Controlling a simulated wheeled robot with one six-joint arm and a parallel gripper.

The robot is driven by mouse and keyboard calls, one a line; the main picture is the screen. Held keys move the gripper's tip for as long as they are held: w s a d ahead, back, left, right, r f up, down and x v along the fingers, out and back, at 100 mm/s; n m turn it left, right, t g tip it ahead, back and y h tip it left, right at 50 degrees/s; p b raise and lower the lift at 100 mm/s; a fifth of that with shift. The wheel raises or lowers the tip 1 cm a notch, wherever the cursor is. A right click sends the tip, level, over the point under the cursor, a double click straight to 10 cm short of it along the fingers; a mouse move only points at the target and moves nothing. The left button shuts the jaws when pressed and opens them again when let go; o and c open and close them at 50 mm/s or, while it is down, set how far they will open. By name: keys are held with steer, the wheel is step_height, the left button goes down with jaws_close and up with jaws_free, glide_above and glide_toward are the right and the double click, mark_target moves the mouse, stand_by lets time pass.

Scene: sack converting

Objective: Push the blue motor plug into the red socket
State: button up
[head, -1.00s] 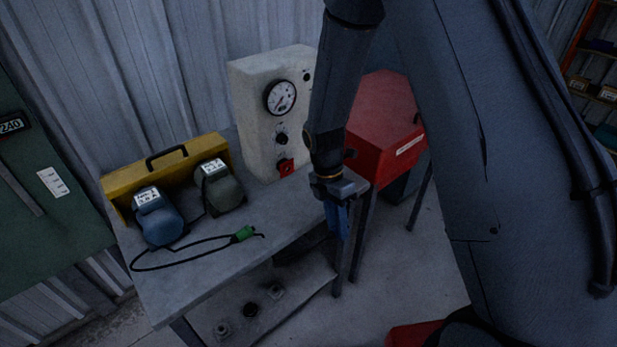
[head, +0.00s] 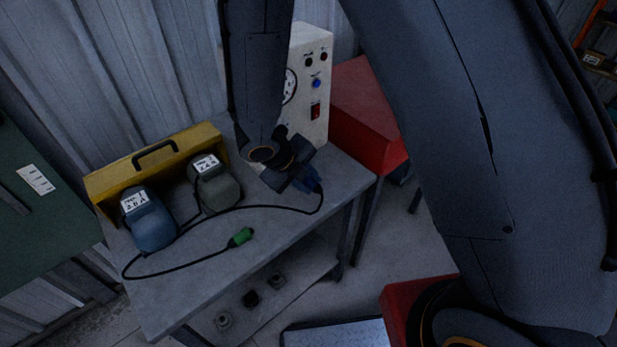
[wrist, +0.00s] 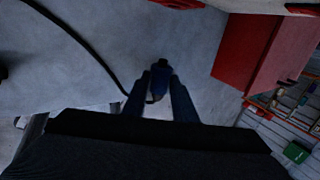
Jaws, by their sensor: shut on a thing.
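My gripper (head: 305,183) is shut on a blue plug (head: 314,181), low over the right part of the bench in front of the control box. In the wrist view the blue plug (wrist: 159,76) sits between the two fingertips (wrist: 160,92), its dark end pointing away from me. A black cable runs from the plug back towards the motors. The red socket at the foot of the control box (head: 310,70) is hidden behind my arm in the head view. A red part (wrist: 180,3) shows at the wrist view's top edge; I cannot tell whether it is the socket.
A green plug (head: 240,237) lies on the bench (head: 200,275). A red cabinet (head: 362,110) stands right of the control box.

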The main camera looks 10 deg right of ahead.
steer(key=shift+d, duration=0.15)
steer(key=shift+w+r+p, duration=0.1)
steer(key=shift+w+p, duration=0.05)
steer(key=shift+p, duration=0.3)
steer(key=shift+w+a+p, duration=0.75)
steer(key=shift+w+a, duration=0.1)
steer(key=shift+w, duration=0.35)
steer(key=shift+w+a+p, duration=0.75)
steer(key=shift+w+a, duration=0.1)
steer(key=shift+w, duration=0.3)
steer(key=shift+p, duration=0.7)
steer(key=shift+w+a, duration=0.6)
steer(key=shift+w, duration=0.3)
stand_by(0.6)
steer(key=o, duration=1.1)
